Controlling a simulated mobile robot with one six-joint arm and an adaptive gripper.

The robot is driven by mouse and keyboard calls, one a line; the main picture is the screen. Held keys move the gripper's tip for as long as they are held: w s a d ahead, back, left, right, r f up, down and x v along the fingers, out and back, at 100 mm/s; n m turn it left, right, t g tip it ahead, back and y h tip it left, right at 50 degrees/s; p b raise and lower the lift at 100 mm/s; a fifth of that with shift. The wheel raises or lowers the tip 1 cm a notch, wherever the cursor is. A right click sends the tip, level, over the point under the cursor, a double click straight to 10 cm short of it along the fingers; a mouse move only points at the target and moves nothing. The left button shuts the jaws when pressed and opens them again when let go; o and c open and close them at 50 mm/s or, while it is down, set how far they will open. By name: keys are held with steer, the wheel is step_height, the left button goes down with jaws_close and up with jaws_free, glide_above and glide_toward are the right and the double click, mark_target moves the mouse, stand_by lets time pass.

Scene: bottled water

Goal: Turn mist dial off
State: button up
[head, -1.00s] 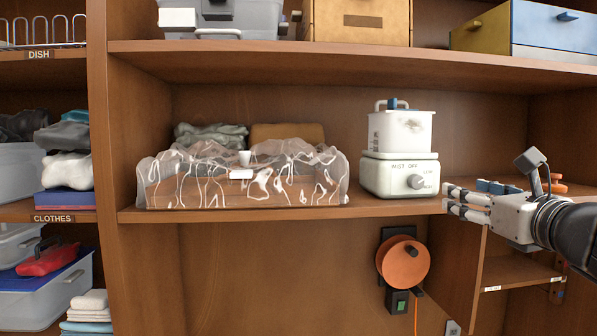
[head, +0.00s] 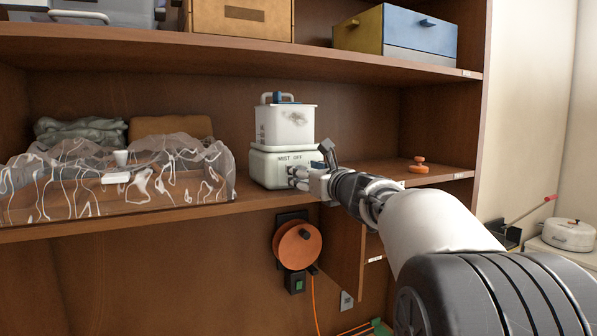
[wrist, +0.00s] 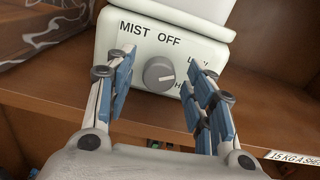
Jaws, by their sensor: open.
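The mist machine (head: 262,170) is a white box with a lidded white tank (head: 285,126) on top, standing on the middle shelf. In the wrist view its front (wrist: 118,58) reads "MIST OFF", with partly hidden lettering at the right. The round grey mist dial (wrist: 158,74) is on this front, its light pointer mark aimed to the right and slightly down. My gripper (wrist: 160,92) is open, with one blue-padded finger on each side of the dial and apart from it.
A clear crumpled plastic cover (head: 120,180) lies on the shelf at the left. An orange knob-like object (head: 418,165) sits on the shelf at the right. An orange cable reel (head: 298,246) hangs below the shelf edge. The upper shelf (head: 250,48) runs above the tank.

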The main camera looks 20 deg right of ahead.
steer(key=c, duration=1.1)
